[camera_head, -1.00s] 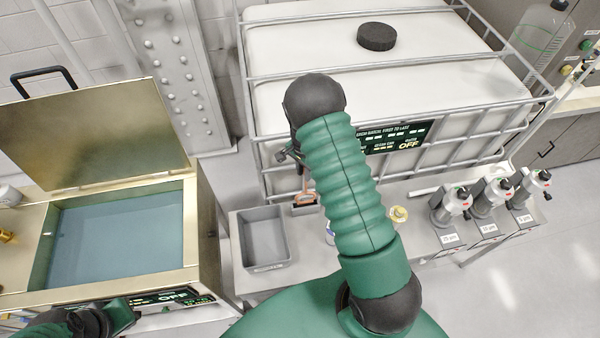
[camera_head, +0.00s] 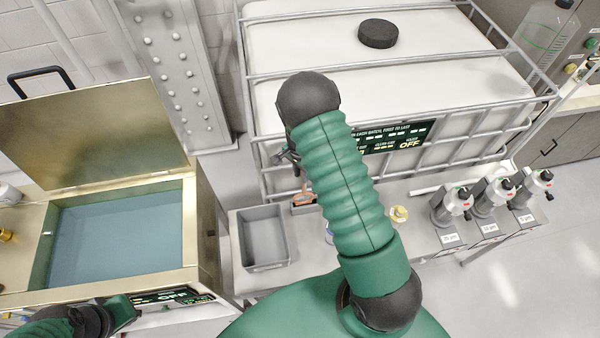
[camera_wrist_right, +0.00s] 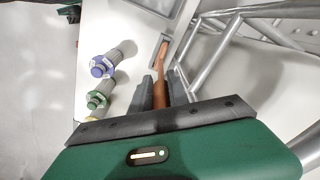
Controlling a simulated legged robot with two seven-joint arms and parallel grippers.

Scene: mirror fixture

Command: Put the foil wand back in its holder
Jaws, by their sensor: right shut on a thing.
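The foil wand, copper-orange, shows in the right wrist view (camera_wrist_right: 160,90) with its handle between my right gripper's fingers (camera_wrist_right: 161,92). The gripper is shut on it, and the wand's thinner end points away from the gripper. In the head view my right gripper (camera_head: 289,156) is small and mostly hidden by my arm, with an orange part of the wand (camera_head: 304,198) below it. A small dark-edged holder (camera_head: 305,208) lies right around or under that orange part; I cannot tell whether they touch. My left gripper (camera_head: 122,313) is at the lower left, its fingers unclear.
A grey bin (camera_head: 264,238) stands on the bench left of the holder. A caged white tank (camera_head: 390,55) rises behind. Several grey canisters (camera_head: 490,196) stand to the right. An open-lidded water bath (camera_head: 115,235) is at left. Capped bottles (camera_wrist_right: 103,66) lie left of the wand.

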